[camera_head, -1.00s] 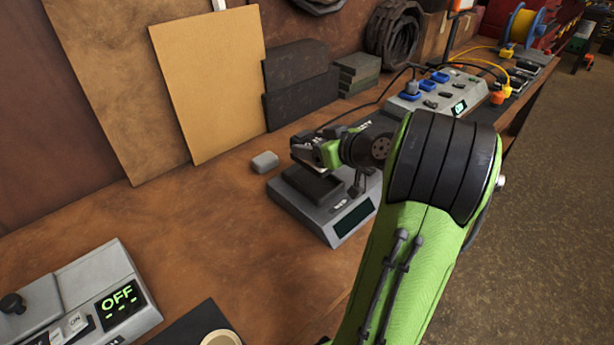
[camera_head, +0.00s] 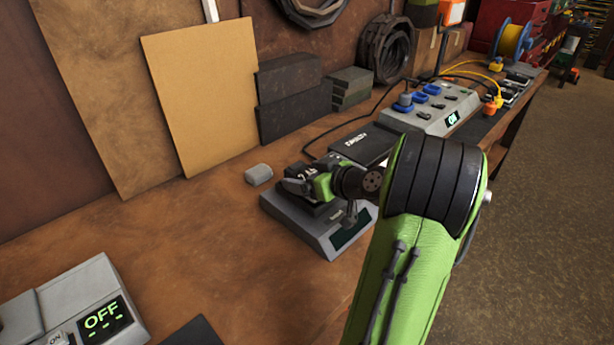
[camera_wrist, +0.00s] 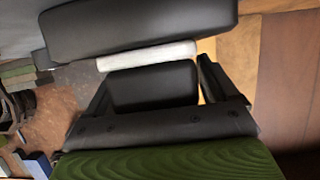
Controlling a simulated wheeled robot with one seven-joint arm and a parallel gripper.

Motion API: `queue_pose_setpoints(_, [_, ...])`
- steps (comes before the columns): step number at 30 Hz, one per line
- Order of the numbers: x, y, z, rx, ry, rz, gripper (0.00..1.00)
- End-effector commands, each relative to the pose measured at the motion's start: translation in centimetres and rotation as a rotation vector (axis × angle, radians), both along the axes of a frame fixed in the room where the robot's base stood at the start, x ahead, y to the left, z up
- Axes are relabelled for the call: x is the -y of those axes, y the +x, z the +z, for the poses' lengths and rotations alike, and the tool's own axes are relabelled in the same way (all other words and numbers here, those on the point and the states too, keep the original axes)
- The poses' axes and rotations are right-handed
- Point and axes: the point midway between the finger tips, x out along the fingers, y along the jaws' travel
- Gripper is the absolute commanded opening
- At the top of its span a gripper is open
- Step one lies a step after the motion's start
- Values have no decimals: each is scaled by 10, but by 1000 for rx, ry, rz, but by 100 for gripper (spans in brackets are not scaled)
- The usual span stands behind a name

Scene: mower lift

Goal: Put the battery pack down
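The battery pack (camera_wrist: 140,28) is a dark, rounded block with a pale band beneath it, filling the top of the wrist view. A narrower dark part (camera_wrist: 152,86) of it appears to sit between the fingers of my gripper (camera_wrist: 152,78). In the head view my gripper (camera_head: 312,180) looks shut on the pack and is low over a grey station (camera_head: 306,230) with a dark top and dark display. The pack is largely hidden there by the gripper. I cannot tell whether it touches the station's top.
A small grey block (camera_head: 259,174) lies left of the station. A black box with white lettering (camera_head: 366,143) lies behind it. A grey socket panel (camera_head: 428,118) reads ON; a control box (camera_head: 80,295) reads OFF. Boards (camera_head: 205,95) lean at the back. Bare bench lies to the left.

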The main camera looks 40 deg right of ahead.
Motion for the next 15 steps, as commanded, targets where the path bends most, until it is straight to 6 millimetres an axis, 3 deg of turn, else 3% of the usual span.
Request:
queue_pose_setpoints(8, [0,0,1,0,0,0,91])
queue_pose_setpoints(12, [0,0,10,0,1,0,91])
queue_pose_setpoints(15, [3,-24,18,0,-2,-9,91])
